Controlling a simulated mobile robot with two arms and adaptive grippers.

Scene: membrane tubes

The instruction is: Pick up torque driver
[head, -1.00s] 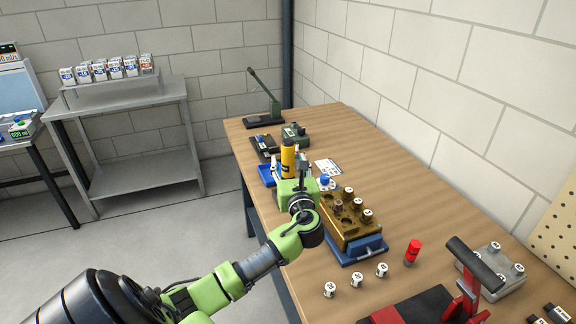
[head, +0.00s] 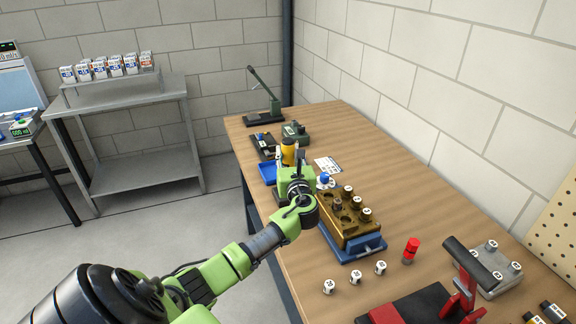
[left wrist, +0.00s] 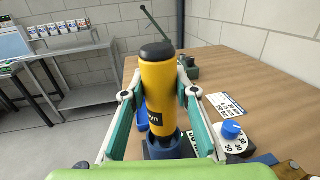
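The torque driver (head: 288,153) is yellow with a black cap and stands upright on the wooden workbench. In the left wrist view the torque driver (left wrist: 159,95) fills the middle, its foot in a dark blue holder (left wrist: 170,147). My left gripper (head: 292,166) is right in front of it and hides its lower part in the head view. In the left wrist view the two fingers of my left gripper (left wrist: 159,80) are spread, one on each side of the yellow body. A narrow gap shows on the left; contact on the right is unclear. My right gripper is not in view.
A brass block with sockets (head: 346,218) on a blue base stands close to the right of my left gripper. A blue-topped dial (head: 324,180) and a white card (head: 327,164) lie beside the driver. A green lever press (head: 265,105) stands at the back. The bench's right back is clear.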

